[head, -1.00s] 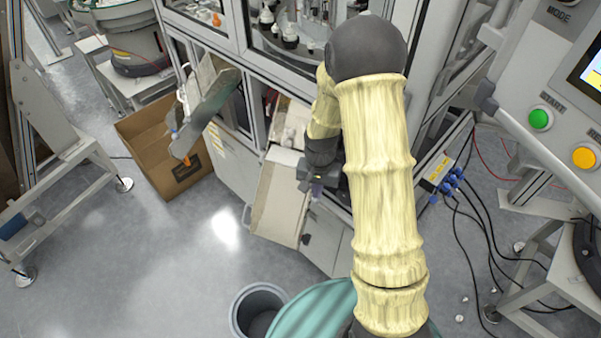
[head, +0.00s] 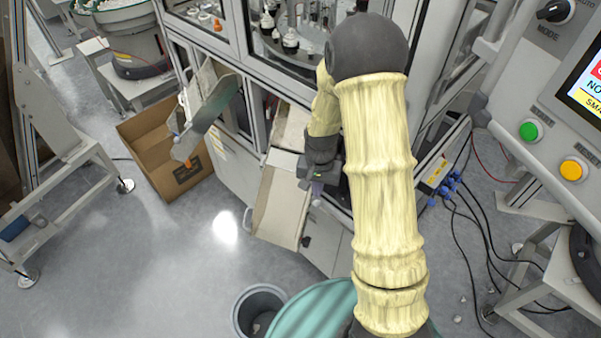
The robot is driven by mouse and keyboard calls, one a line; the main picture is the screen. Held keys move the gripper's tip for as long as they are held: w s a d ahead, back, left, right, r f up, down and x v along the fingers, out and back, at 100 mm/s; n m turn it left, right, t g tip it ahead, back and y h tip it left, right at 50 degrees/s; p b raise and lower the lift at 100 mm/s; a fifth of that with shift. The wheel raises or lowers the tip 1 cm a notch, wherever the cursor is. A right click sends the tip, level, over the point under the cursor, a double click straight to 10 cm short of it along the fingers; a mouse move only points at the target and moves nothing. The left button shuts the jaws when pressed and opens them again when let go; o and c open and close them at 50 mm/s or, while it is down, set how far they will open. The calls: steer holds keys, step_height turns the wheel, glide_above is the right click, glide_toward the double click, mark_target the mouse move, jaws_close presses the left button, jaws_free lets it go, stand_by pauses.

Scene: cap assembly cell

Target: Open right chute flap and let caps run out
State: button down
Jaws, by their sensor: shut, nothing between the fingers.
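The right chute flap (head: 279,207) is a beige panel with grey side edges on the front of the machine. It slopes outward and down from the chute opening (head: 291,124), which shows above it. No caps are clearly visible on its bare surface. My gripper (head: 306,186) is beside the flap's right edge. Its fingers are small here and partly hidden by my arm; it looks shut and empty. I cannot tell whether it touches the flap. A small pale thing (head: 316,202) shows just below the gripper.
A round grey bin (head: 239,319) stands on the floor below the flap, with something small and pale inside. The left chute (head: 209,116) slopes toward an open cardboard box (head: 167,193). A control panel (head: 555,125) is at right. Cables and small pale bits lie on the floor.

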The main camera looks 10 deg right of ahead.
step_height(320, 180, up, 4)
steer(key=p, duration=0.2)
steer(key=shift+p, duration=0.3)
stand_by(0.5)
steer(key=s+r+n+t, duration=0.2)
steer(key=s+r+n, duration=0.2)
steer(key=s+r, duration=0.9)
steer(key=shift+s+d+r+n+t, duration=0.25)
steer(key=shift+r+n+t, duration=0.05)
steer(key=shift+n, duration=0.1)
stand_by(2.5)
